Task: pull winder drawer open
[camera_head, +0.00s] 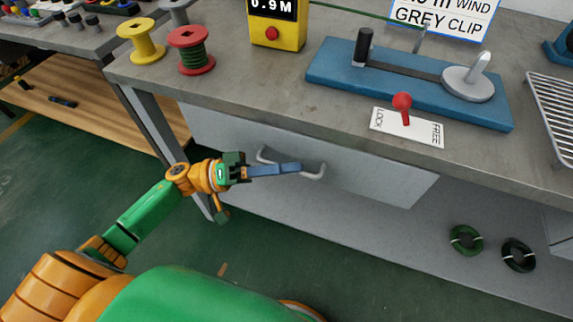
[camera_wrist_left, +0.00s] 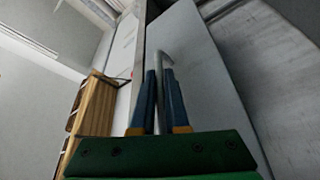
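The winder drawer (camera_head: 375,185) is a plain grey front under the workbench, and it looks roughly flush with the bench. Its pale bar handle (camera_head: 316,174) sticks out from the front, and it also shows in the left wrist view (camera_wrist_left: 162,57). My left gripper (camera_head: 297,168) is at the handle, its blue fingers lying across the bar. In the left wrist view the fingers (camera_wrist_left: 160,74) are close together with the handle between their tips, so they look shut on it. The middle of the bar is partly hidden by the fingers. My right gripper is not in view.
On the bench (camera_head: 270,105) stand a blue winder base (camera_head: 335,75), a red-knobbed lever (camera_head: 402,103) between LOCK and FREE, nearer LOCK, a yellow length display (camera_head: 278,35), and yellow and red spools (camera_head: 190,50). Wire coils (camera_head: 466,240) lie below at right. A bench leg (camera_head: 158,130) stands left of the drawer.

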